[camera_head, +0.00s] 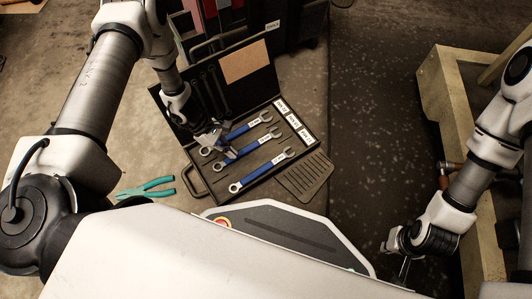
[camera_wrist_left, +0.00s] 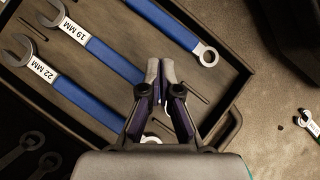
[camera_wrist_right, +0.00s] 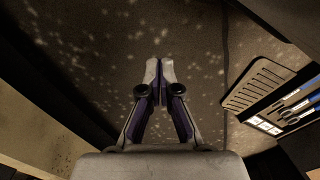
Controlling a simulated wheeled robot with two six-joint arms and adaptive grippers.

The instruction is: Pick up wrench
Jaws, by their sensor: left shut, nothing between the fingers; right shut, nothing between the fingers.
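Several combination wrenches with blue handles lie side by side in an open black tool case (camera_head: 205,184) on the floor. In the head view I see the nearest wrench (camera_head: 262,170), with others behind it. In the left wrist view one wrench is marked 22 MM (camera_wrist_left: 70,90) and another 19 MM (camera_wrist_left: 90,42). My left gripper (camera_head: 212,140) is over the case, above the wrenches; its closed tips (camera_wrist_left: 160,68) are shut and empty. My right gripper (camera_head: 402,278) is away from the case, low at the right, and its tips (camera_wrist_right: 160,68) are shut and empty over the dark floor.
Teal-handled pliers (camera_head: 147,188) lie on the floor left of the case. A slotted black panel (camera_head: 306,178) lies at the case's right side. A wooden frame (camera_head: 450,105) stands at the right. Dark floor between case and frame is clear.

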